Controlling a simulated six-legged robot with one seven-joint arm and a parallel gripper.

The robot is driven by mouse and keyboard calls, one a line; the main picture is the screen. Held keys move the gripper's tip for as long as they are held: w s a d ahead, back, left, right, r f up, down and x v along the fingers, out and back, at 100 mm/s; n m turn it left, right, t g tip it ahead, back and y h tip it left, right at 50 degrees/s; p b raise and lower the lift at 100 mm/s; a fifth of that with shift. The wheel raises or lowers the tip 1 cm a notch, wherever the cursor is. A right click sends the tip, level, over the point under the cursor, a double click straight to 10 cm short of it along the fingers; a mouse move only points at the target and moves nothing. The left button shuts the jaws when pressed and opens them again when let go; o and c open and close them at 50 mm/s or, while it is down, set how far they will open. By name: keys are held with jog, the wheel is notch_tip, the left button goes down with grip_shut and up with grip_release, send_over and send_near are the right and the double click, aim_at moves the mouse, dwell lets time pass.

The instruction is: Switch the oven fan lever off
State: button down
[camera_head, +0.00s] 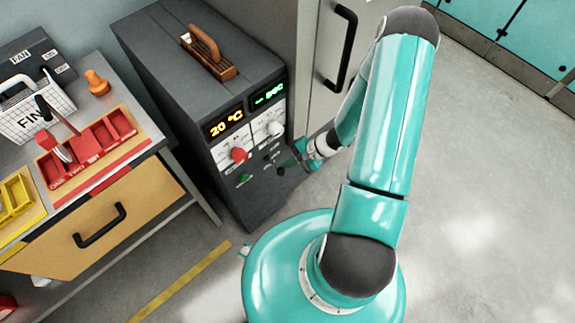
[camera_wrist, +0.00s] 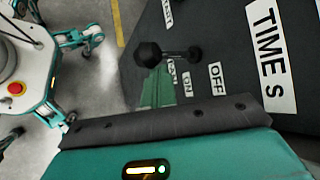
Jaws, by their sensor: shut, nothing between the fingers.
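The oven (camera_head: 185,95) is a dark grey cabinet with two lit displays, one reading 20 °C. In the wrist view its fan lever (camera_wrist: 149,54) has a black ball end and a short shaft running right to a round base. FAN, ON and OFF labels lie beneath the lever in that picture. My gripper (camera_wrist: 157,72) is shut and empty, its green fingertips just below the ball. I cannot tell whether they touch it. In the head view my gripper (camera_head: 290,162) is at the lower right of the oven front, where the lever is too small to make out.
The oven front also carries a red knob (camera_head: 239,154), a white knob (camera_head: 274,128) and a green knob (camera_head: 245,177). A workbench with a drawer (camera_head: 95,215) and a red tray (camera_head: 68,185) stands left. A tall cabinet with a black handle (camera_head: 343,50) is behind my arm. Floor is clear at right.

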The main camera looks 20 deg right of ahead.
jog(key=shift+w+a+r+g, duration=0.1)
jog(key=shift+w+r+g, duration=0.1)
jog(key=shift+r, duration=0.3)
jog(key=shift+w+a+r+g, duration=0.1)
jog(key=shift+r+g, duration=0.1)
jog(key=shift+r, duration=0.25)
jog(key=shift+d+r, duration=0.1)
jog(key=shift+s+r, duration=0.1)
jog(key=shift+r, duration=0.6)
